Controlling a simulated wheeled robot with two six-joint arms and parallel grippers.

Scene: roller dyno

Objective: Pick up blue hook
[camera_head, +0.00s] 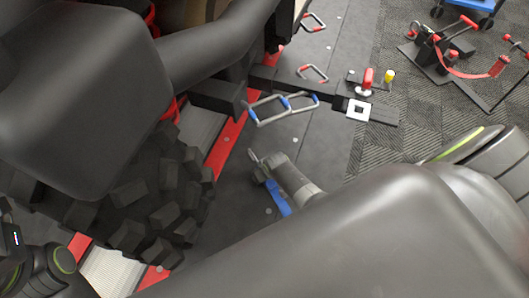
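Two metal hooks with blue parts lie close together on the dark platform: one blue hook (267,120) on the left, and another blue hook (303,96) just right of it, near the black bar. My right gripper (260,157) is below these hooks in the picture, apart from them, with its arm coming in from the lower right. Its fingertips are small and I cannot tell how far they are parted. A blue piece (278,199) shows beside its wrist. My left arm shows at the lower left corner; its gripper is not in view.
A large knobbly tyre (150,200) and dark vehicle body fill the left. Two red hooks (313,73) (314,22) lie further back. A black bar with a white square plate (358,110) crosses the platform. A red-strapped device (450,50) stands at upper right.

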